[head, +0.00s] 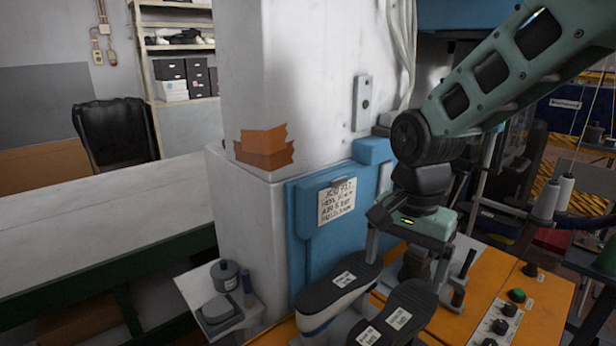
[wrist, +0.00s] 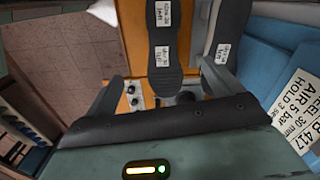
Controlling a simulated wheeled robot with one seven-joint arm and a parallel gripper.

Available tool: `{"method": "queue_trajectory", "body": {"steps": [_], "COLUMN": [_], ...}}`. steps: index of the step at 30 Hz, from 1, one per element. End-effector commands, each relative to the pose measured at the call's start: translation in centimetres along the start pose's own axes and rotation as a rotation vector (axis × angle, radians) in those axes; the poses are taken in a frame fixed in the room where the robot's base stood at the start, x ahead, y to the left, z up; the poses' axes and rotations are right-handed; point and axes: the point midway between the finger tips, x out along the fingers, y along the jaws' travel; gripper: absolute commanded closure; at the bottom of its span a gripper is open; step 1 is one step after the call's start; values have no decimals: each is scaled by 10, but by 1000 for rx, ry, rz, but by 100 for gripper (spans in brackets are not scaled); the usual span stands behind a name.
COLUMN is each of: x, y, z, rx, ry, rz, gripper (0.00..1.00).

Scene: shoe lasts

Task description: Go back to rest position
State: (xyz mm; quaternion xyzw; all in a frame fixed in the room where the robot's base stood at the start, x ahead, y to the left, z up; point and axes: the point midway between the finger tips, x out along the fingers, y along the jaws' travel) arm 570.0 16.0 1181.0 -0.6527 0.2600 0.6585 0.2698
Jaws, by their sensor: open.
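My gripper (head: 408,262) is open, with its fingers pointing down over the machine. In the wrist view its two fingers (wrist: 165,75) stand wide apart with nothing gripped between them. Two shoe lasts sit sole up below and in front of the gripper. The left one (head: 335,288) has a dark sole, a white side and a white label. The right one (head: 408,307) has a dark sole with labels. Dark labelled soles also show in the wrist view, one at the centre (wrist: 166,60) and one to its right (wrist: 229,38). The gap between fingers and lasts is hard to judge.
A white machine column (head: 310,90) with a blue panel (head: 307,245) stands close left of my gripper. An orange control panel (head: 545,310) with buttons lies at lower right. A small shelf (head: 245,310) holds a dark container. A long pale table (head: 100,220) extends left.

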Motion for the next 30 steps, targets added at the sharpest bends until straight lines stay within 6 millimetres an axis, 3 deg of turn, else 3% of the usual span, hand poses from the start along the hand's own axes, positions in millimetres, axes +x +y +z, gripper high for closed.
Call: {"method": "queue_trajectory", "body": {"steps": [6,12,18,30], "x": [17,34,41,42], "y": [32,71,90,91], "z": [88,143,161,162], "rx": [-651,-1192,-1429,-1437], "ry": [-34,-16,-1,-1], "rz": [-41,-50,-42,-42], "gripper": [9,9,9,9]}}
